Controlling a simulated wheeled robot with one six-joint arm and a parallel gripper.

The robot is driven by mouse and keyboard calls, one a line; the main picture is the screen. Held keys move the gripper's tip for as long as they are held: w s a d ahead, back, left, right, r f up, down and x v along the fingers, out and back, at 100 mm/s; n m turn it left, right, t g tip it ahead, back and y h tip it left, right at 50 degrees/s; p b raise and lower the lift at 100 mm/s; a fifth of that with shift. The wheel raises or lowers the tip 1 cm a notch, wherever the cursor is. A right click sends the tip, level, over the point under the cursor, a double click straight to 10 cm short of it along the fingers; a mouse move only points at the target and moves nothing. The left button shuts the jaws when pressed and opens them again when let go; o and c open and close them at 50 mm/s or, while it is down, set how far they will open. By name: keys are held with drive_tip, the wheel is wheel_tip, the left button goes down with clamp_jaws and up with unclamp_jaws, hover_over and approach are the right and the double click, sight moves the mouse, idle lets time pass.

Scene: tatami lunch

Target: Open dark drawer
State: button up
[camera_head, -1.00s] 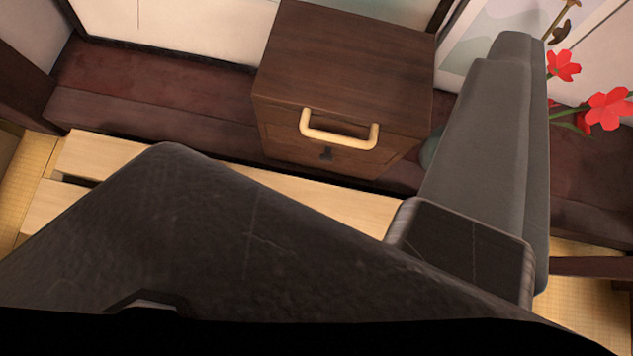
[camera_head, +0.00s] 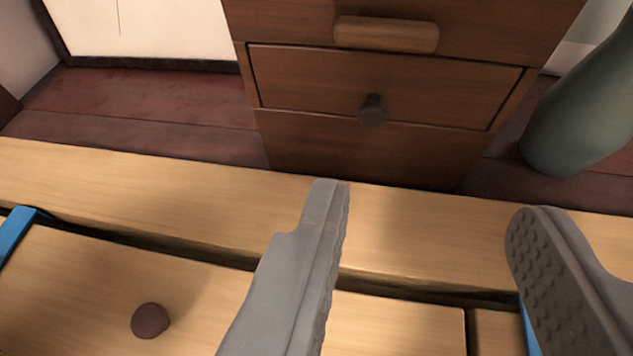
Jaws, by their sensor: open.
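A dark brown wooden chest (camera_head: 360,148) stands at the back centre. Its middle drawer (camera_head: 310,80) has a small dark round knob (camera_head: 372,110) and looks shut, with a thin dark gap along its top edge. Above it is another front with a light wooden bar handle (camera_head: 387,34). My gripper (camera_head: 430,203) is open and empty, its two grey fingers spread wide in front of and below the chest. The knob lies ahead of the gap between the fingers, nearer the left finger's side, and is not touched.
A light wooden ledge (camera_head: 150,180) runs between me and the chest. Below it are light wooden fronts, one with a dark round knob (camera_head: 150,320), and blue strips (camera_head: 14,232). A grey-green vase (camera_head: 575,110) stands right of the chest. The dark red floor at left is clear.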

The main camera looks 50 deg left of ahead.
wheel_tip(320, 180, down, 4)
drive_tip(key=s, duration=0.2)
approach(372, 119)
drive_tip(key=shift+y, duration=0.3)
drive_tip(key=x, duration=0.8)
drive_tip(key=shift+w+d, duration=0.1)
drive_tip(key=shift+d, duration=0.05)
clamp_jaws()
